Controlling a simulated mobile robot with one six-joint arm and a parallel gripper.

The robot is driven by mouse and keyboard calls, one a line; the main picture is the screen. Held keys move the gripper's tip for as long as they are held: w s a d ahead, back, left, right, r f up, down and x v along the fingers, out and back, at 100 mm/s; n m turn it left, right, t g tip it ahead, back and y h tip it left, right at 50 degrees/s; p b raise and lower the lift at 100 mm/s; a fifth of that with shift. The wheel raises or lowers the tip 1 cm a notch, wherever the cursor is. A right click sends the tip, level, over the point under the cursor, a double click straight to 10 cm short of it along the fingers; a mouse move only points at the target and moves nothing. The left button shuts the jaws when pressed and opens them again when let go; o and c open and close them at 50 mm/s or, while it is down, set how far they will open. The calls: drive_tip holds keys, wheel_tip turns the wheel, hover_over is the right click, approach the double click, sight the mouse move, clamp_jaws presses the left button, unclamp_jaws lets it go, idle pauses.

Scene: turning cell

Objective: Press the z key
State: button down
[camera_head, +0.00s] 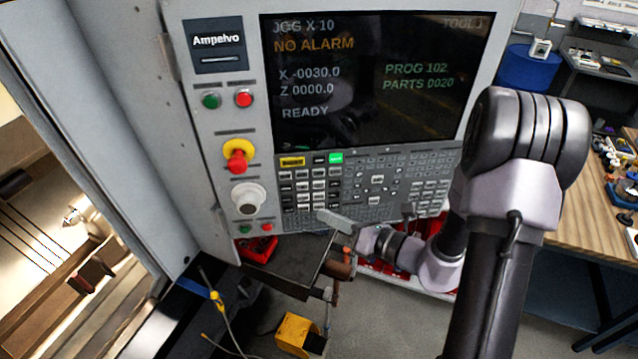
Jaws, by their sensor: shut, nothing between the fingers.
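The control panel's keypad (365,188) is below the screen, with small grey, white and black keys. One key is lit green and one is yellow. The key labels are too small to read, so I cannot tell which is the z key. The screen (375,75) reads JOG X 10, NO ALARM, X -0030.0, Z 0000.0 and READY. My gripper (336,221) shows small at the keypad's lower edge, shut and empty. I cannot tell whether it touches the panel.
Left of the keypad are a yellow-and-red emergency stop (237,155), a white knob (248,198) and green and red buttons. The open machine interior (60,230) is at the left. A wooden bench (600,215) with tools is at the right. A yellow pedal (298,335) is on the floor.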

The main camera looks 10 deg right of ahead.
approach(308, 186)
drive_tip(key=x, duration=0.2)
drive_tip(key=p+x, duration=0.1)
drive_tip(key=x, duration=0.1)
drive_tip(key=shift+a+f, duration=0.3)
drive_tip(key=shift+f, duration=0.1)
idle(1.5)
drive_tip(key=shift+w, duration=0.35)
drive_tip(key=shift+w+d, duration=0.1)
drive_tip(key=shift+w, duration=0.2)
idle(0.6)
drive_tip(key=shift+s, duration=0.75)
drive_tip(key=shift+s+a+b, duration=0.15)
drive_tip(key=shift+s+b, duration=0.25)
drive_tip(key=shift+s, duration=0.85)
drive_tip(key=shift+s+a+b, duration=0.2)
drive_tip(key=shift+s+b, duration=0.15)
drive_tip(key=shift+s, duration=0.9)
